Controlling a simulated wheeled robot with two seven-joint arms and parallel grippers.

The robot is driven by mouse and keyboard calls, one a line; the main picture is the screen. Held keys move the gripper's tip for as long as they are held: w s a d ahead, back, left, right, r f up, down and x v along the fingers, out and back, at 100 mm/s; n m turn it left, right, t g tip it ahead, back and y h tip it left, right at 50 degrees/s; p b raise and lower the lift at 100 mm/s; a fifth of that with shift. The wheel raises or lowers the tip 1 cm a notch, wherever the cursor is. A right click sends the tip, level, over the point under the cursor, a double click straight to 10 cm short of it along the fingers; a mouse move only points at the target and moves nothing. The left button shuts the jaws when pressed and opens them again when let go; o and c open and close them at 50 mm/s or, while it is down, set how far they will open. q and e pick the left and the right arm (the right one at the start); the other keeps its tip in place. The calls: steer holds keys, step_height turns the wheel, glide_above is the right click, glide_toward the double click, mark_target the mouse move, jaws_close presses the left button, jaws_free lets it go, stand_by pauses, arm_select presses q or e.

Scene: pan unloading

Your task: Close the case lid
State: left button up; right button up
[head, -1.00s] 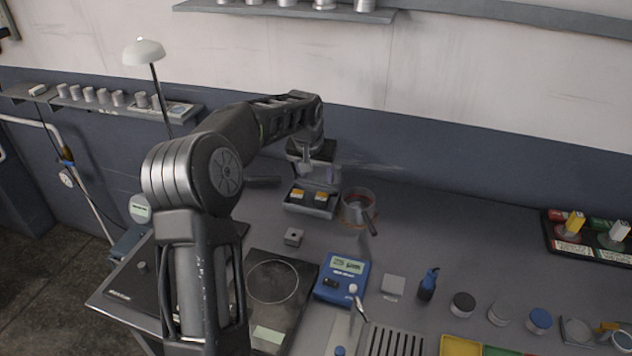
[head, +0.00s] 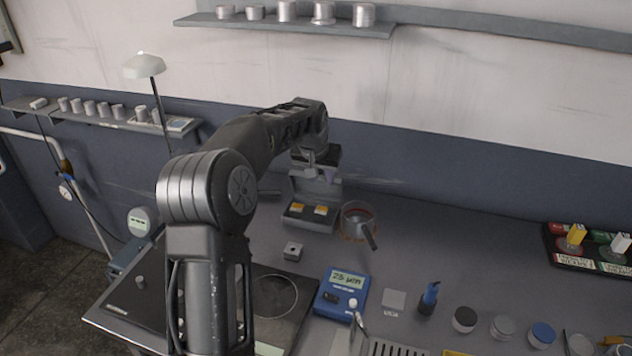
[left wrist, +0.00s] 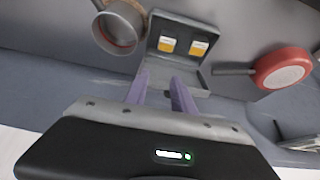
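The case (head: 296,221) is a small grey box on the bench near the wall, with two yellow-labelled items inside. Its lid (head: 311,188) stands open at the back. In the left wrist view the case (left wrist: 154,47) lies beyond my fingers, with the lid (left wrist: 199,88) on the near side. My left gripper (head: 318,171) is at the lid, above and behind the case. Its two purple fingers (left wrist: 160,80) are apart, with the tips close to the lid; I cannot tell whether they touch it. My right gripper is not in view.
A small pot (head: 357,219) stands just right of the case. A red round pan (left wrist: 284,68) lies on the other side in the left wrist view. A small metal block (head: 292,251) and a blue meter (head: 341,292) are in front. The wall is close behind.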

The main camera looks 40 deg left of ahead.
arm_select(q)
steer(key=w+a+r+t, duration=0.1)
steer(key=a+r, duration=0.1)
steer(key=w+a+r+t, duration=0.1)
steer(key=a+r, duration=0.1)
steer(key=w+a+r+y, duration=0.1)
steer(key=w+a+r, duration=0.1)
steer(key=r, duration=0.1)
steer(key=shift+r+t, duration=0.1)
steer(key=shift+t, duration=0.3)
steer(key=c, duration=0.5)
steer(key=shift+w+d, duration=0.1)
jaws_close()
steer(key=b, duration=0.2)
glide_above(318, 182)
steer(key=w+a, duration=0.2)
step_height(318, 182, down, 9)
steer(key=shift+f, duration=0.15)
steer(key=shift+s+d, duration=0.1)
